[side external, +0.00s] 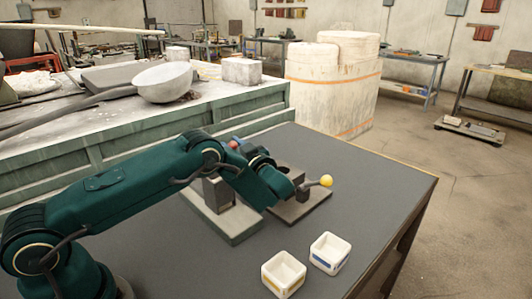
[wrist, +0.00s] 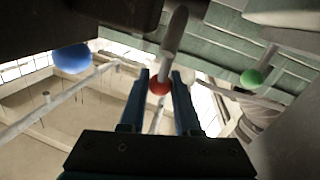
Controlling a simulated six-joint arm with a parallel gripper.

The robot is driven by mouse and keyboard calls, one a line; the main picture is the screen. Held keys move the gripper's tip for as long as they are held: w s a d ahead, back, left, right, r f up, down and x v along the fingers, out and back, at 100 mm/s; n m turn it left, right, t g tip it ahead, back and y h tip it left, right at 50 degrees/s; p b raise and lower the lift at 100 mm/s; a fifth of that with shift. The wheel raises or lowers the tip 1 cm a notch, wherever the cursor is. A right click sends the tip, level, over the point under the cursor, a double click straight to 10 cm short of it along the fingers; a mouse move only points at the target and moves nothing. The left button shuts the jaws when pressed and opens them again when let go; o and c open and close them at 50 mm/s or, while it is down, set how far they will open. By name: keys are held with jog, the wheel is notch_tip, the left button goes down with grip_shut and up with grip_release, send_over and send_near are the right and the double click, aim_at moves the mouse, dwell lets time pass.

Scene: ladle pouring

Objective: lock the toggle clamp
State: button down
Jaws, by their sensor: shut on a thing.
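My gripper (wrist: 159,98) has its two blue fingers shut around a red knob (wrist: 158,86) in the wrist view. A grey, round-ended rod (wrist: 174,35) extends beyond the knob. In the side external view the red knob (side external: 234,144) shows small behind my arm. A yellow knob (side external: 326,180) on a short dark lever sticks out to the right over a dark base plate (side external: 306,209). A blue knob (wrist: 72,58) and a green knob (wrist: 250,77) also show in the wrist view, clear of my fingers. My arm hides much of the clamp; its lock state is unclear.
Another grey base plate (side external: 236,224) with a dark block lies left of the dark plate. Two white open boxes (side external: 283,274) (side external: 330,253) stand near the table's front edge. The dark table (side external: 375,190) is clear at the right. A bowl-like ladle (side external: 163,82) rests on the bench behind.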

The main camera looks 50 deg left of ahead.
jog(key=shift+s+d, duration=0.1)
jog(key=shift+d+r, duration=0.35)
jog(key=shift+d, duration=0.45)
jog(key=shift+d+r, duration=0.2)
jog(key=shift+d, duration=0.85)
jog(key=shift+w+d+f, duration=0.1)
jog(key=shift+d+f, duration=0.1)
jog(key=shift+d, duration=0.75)
jog(key=shift+w+d+f, duration=0.1)
jog(key=shift+d+f, duration=0.05)
jog(key=shift+d, duration=0.85)
jog(key=c, duration=0.6)
grip_release()
